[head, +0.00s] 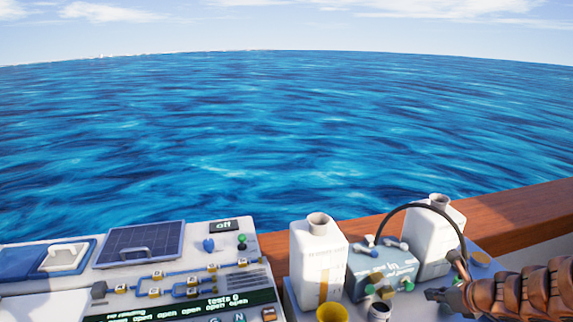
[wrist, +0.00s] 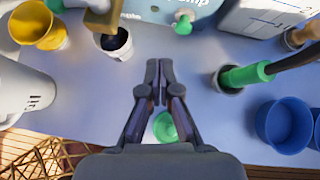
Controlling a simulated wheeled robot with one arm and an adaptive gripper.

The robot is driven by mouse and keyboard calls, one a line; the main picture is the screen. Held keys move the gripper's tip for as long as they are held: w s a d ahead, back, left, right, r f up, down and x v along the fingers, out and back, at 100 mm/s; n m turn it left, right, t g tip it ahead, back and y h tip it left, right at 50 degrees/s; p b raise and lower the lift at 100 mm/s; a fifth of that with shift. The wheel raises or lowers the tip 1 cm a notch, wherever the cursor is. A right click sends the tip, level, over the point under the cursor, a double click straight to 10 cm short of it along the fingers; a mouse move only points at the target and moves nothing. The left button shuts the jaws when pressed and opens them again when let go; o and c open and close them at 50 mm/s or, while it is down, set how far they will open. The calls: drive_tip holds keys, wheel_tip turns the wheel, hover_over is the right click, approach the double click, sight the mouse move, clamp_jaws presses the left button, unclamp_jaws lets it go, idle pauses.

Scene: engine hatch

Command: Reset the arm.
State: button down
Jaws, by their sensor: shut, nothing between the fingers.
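My gripper (wrist: 159,82) shows in the wrist view with its two dark fingers together and nothing between them. It hangs over a pale blue-grey tray surface (wrist: 85,95). A green round piece (wrist: 166,127) shows beneath and between the finger links. In the head view, my gripper (head: 437,294) is at the lower right, beside the blue-grey pump box (head: 372,268), with my brown arm reaching in from the right edge. Whether the fingertips touch anything below cannot be told.
White bottles (head: 316,262) stand by the pump, one behind a black hose (head: 400,207). A yellow cup (wrist: 38,25), a blue cup (wrist: 284,123) and a green-ended hose (wrist: 245,75) surround my gripper. A control panel (head: 60,303) lies left. A wooden rail (head: 520,208) runs behind, with open water beyond.

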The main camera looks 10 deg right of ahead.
drive_tip(key=s+a+r+n+g+y, duration=0.1)
drive_tip(key=s+a+r+n+g, duration=0.15)
drive_tip(key=a+n, duration=0.45)
drive_tip(key=s+a+r+n+g+y, duration=0.1)
drive_tip(key=s+a+r+n, duration=0.2)
drive_tip(key=a, duration=0.7)
drive_tip(key=s+a+r+n+g+y, duration=0.1)
drive_tip(key=s+a+n+g+y, duration=0.15)
drive_tip(key=a+n, duration=0.5)
drive_tip(key=s+a+n+g+h, duration=0.2)
drive_tip(key=s+n, duration=0.2)
drive_tip(key=s, duration=0.2)
drive_tip(key=s+a+n+g+h, duration=0.1)
drive_tip(key=s+a+n, duration=0.25)
drive_tip(key=s, duration=0.25)
drive_tip(key=s+d+r+n+g+h, duration=0.1)
drive_tip(key=s+d+n+h, duration=0.3)
drive_tip(key=s, duration=0.5)
drive_tip(key=d+n, duration=0.1)
drive_tip(key=n, duration=0.1)
drive_tip(key=shift+d+r+n+g, duration=0.2)
drive_tip(key=shift+r+n+g, duration=0.1)
drive_tip(key=shift+n, duration=0.1)
